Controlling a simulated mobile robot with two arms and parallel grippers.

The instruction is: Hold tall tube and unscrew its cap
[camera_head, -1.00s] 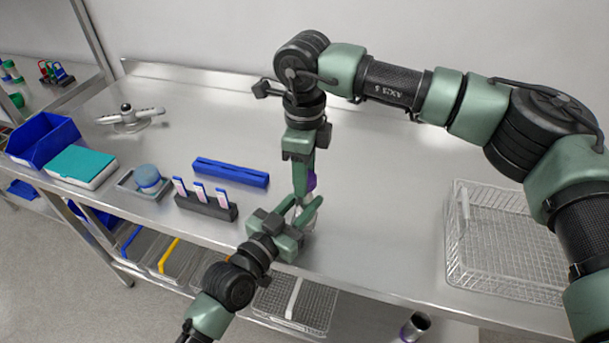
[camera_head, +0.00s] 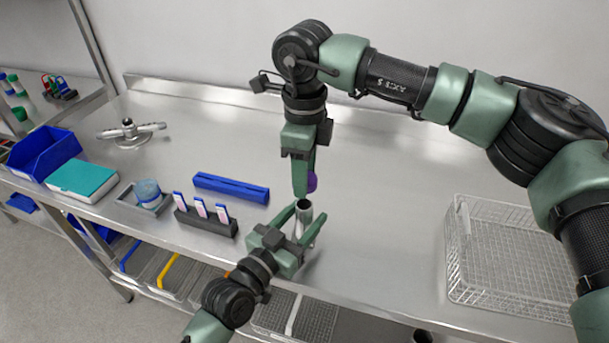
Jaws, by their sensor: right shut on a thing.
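The tall tube (camera_head: 302,216) stands upright near the front of the steel table, with its dark open mouth showing. My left gripper (camera_head: 308,217) has its fingers on either side of the tube's upper part. I cannot tell whether both fingers touch it. The purple cap (camera_head: 313,182) is off the tube, a little above its mouth. My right gripper (camera_head: 306,187) points down and is shut on the cap, which is partly hidden behind a finger.
A wire basket (camera_head: 453,262) stands at the right. A blue rack (camera_head: 231,188), a dark rack with several labelled slides (camera_head: 205,222) and a lidded jar (camera_head: 148,191) in a grey tray stand at the left. The table behind my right gripper is clear.

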